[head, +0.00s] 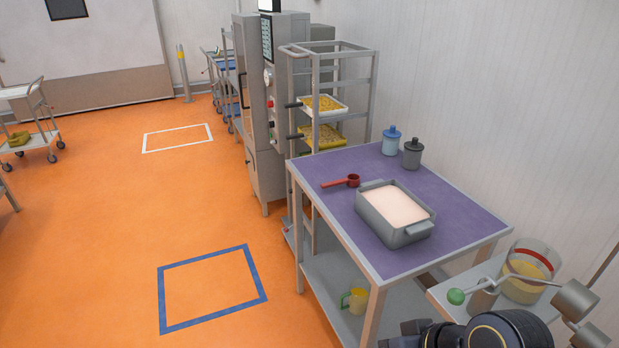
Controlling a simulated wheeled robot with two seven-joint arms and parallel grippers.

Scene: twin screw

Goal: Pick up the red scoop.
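The red scoop (342,181) lies on the purple top of a metal table (343,209), near its left edge. Its round cup is to the right and its handle extends to the left. It lies apart from a grey bin (397,236) filled with pale powder, just behind and left of it. No gripper fingers show in the head view. A dark, rounded part of my own body shows at the bottom edge, and nothing is seen holding the scoop.
A blue jar (391,141) and a grey jar (412,153) stand at the table's back. A glass bowl of yellow contents (529,272) is at the lower right. A tray rack (324,90) stands behind the table. Orange floor to the left is open.

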